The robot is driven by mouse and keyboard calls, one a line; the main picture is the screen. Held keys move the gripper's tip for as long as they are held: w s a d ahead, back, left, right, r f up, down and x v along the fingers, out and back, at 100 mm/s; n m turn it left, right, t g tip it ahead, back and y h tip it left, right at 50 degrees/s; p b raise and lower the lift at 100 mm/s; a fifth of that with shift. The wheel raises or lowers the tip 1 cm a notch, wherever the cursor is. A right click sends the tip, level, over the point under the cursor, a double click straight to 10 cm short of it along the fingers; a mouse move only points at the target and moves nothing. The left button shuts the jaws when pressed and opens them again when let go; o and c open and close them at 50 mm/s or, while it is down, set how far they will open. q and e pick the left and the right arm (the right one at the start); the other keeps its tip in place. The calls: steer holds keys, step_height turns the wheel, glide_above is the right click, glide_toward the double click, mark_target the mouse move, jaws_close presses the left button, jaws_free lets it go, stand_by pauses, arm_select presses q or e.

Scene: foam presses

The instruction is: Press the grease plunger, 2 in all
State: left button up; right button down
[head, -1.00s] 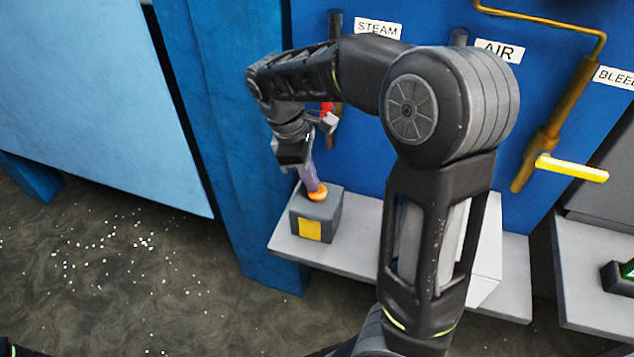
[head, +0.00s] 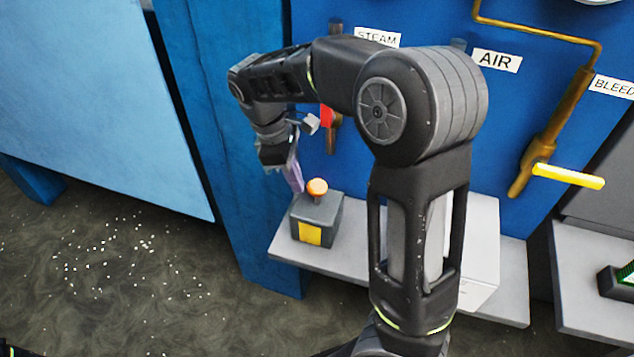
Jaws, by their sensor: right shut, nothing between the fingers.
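The grease plunger is an orange round knob (head: 317,187) on a short stem, standing up from a dark grey box (head: 318,213) with a yellow square on its front. My right gripper (head: 296,184) is shut and empty. Its purple-grey fingers point down just left of the knob, close to it and at about its height. A small gap seems to show between them. My left gripper is not in the head view.
The box stands at the left end of a grey shelf (head: 350,262) on the blue press. A pipe with a yellow handle (head: 568,176) is at the right. A red part (head: 326,116) sits behind my right wrist. A blue post (head: 225,130) rises left of the shelf.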

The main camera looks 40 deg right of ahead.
steer(key=p+v, duration=0.2)
steer(key=v, duration=0.5)
steer(key=shift+r, duration=0.15)
steer(key=s+d+r+p, duration=0.2)
steer(key=p, duration=0.1)
steer(key=shift+s+d+r, duration=0.1)
steer(key=shift+r, duration=0.15)
steer(key=shift+f, duration=0.1)
